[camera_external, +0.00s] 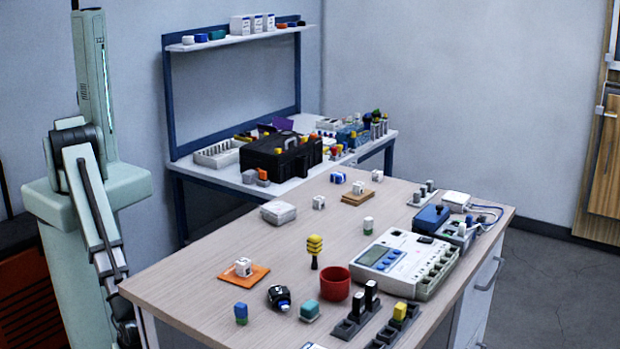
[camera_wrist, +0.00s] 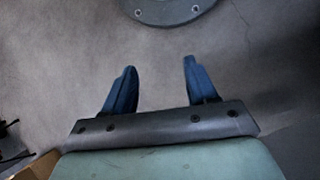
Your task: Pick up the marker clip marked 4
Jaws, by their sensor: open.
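Several small white blocks with dark marks stand on the wooden table; they may be the marker clips. One white block (camera_external: 243,267) sits on an orange mat at the left front. Another white block (camera_external: 318,202) stands on bare wood further back. A third white block (camera_external: 358,187) is on a brown pad, with a blue-and-white block (camera_external: 338,177) and a white block (camera_external: 377,175) near it. The marks are too small to read, so I cannot tell which is 4. My gripper (camera_wrist: 159,66) is open and empty over bare grey floor, away from the blocks.
A red bowl (camera_external: 335,283), a yellow ribbed piece (camera_external: 314,247) and a white instrument (camera_external: 404,262) stand mid-table. Dark racks (camera_external: 357,320) stand at the front. A black toolbox (camera_external: 281,154) is on the back bench. Wood between the orange mat and back blocks is mostly clear.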

